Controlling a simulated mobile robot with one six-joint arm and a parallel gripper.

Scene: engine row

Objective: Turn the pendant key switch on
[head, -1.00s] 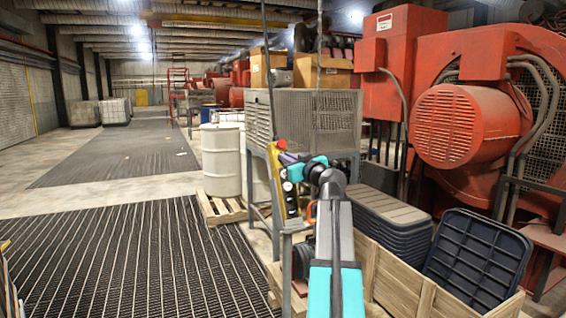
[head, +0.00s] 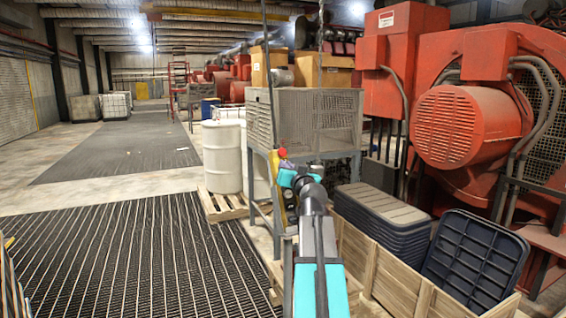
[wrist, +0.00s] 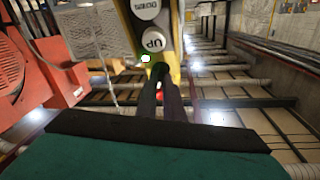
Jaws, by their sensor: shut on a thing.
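The yellow pendant (head: 282,166) hangs beside the grey vented cabinet in the head view, with a red button (head: 282,153) at its top. My arm covers most of its front. In the wrist view the pendant (wrist: 168,43) shows its round UP and DOWN buttons. My gripper (wrist: 161,70) reaches the pendant's face just past the UP button, its two dark fingers close together. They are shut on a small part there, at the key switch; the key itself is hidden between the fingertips. A bit of red shows behind the fingers.
The grey vented cabinet (head: 318,112) stands right behind the pendant. A wooden crate (head: 385,268) with dark bins is to the right of my arm. White drums (head: 222,157) stand on a pallet at left. The floor grating (head: 130,255) on the left is clear.

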